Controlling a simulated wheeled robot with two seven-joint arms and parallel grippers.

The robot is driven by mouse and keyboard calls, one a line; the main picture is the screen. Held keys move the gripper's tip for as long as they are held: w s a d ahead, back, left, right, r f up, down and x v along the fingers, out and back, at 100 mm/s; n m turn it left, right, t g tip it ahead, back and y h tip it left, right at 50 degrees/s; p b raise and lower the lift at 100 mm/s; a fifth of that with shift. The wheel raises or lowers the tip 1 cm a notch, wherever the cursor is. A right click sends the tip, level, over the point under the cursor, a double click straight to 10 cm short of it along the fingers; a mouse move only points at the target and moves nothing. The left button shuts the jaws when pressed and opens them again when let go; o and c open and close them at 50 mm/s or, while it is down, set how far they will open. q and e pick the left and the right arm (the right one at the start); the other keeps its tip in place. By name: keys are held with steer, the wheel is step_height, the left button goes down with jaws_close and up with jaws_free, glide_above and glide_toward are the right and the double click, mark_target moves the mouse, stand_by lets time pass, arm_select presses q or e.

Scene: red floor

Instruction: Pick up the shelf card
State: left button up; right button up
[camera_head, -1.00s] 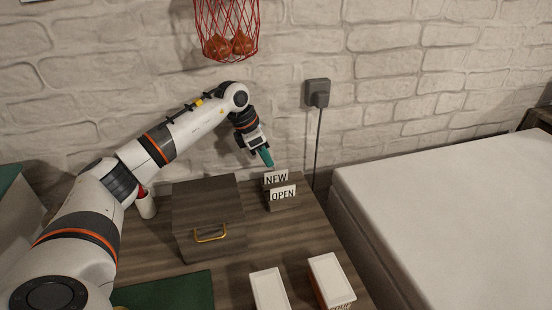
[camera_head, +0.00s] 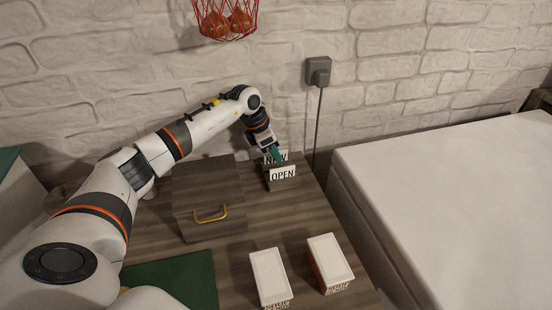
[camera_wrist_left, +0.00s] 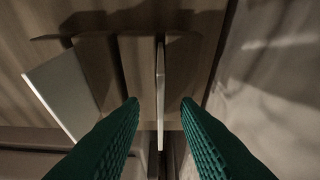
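Two white cards stand in a small dark wooden holder (camera_head: 284,186) at the back right of the wooden table. The rear card reads "NEW" (camera_head: 281,156) and is partly covered by my gripper; the front card reads "OPEN" (camera_head: 283,173). My left gripper (camera_head: 275,154) is at the rear card, with its green fingertips pointing down. In the left wrist view the green fingers (camera_wrist_left: 160,103) are spread apart, with a thin card (camera_wrist_left: 160,85) edge-on between them and a visible gap on both sides. A second, tilted card (camera_wrist_left: 62,92) shows at left. My right gripper is out of view.
A wooden box with a gold handle (camera_head: 210,215) stands left of the holder. Two white-lidded containers (camera_head: 269,276) (camera_head: 330,261) and a green mat (camera_head: 175,280) are nearer. A wall socket (camera_head: 318,71) with a cable is behind. A large white surface (camera_head: 450,200) lies at right.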

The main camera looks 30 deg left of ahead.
arm_select(q)
jaws_close()
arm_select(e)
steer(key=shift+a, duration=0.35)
arm_select(q)
steer(key=shift+r, duration=0.1)
